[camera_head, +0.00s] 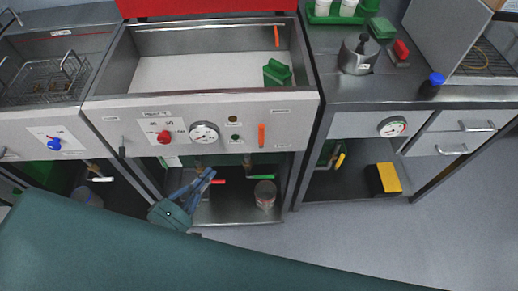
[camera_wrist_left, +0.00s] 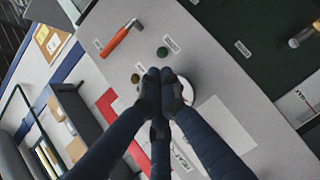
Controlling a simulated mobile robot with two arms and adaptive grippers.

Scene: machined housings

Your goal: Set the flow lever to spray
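The orange lever (camera_head: 262,135) stands upright on the steel front panel (camera_head: 295,115), right of the round gauge (camera_head: 204,133), with small labels above and to its lower right. I cannot read the labels at this size. In the left wrist view the same orange lever (camera_wrist_left: 120,38) shows at the upper left, apart from my fingers. My left gripper (camera_head: 211,173) is in front of the panel, below and left of the lever. Its dark blue fingertips (camera_wrist_left: 160,80) are together in the wrist view, with nothing seen between them, partly covering the gauge. My right gripper is not in view.
A green button (camera_wrist_left: 162,51) is near the orange lever. Below the panel, a shelf holds a can (camera_head: 265,194). A black and yellow box (camera_head: 388,179) sits at right.

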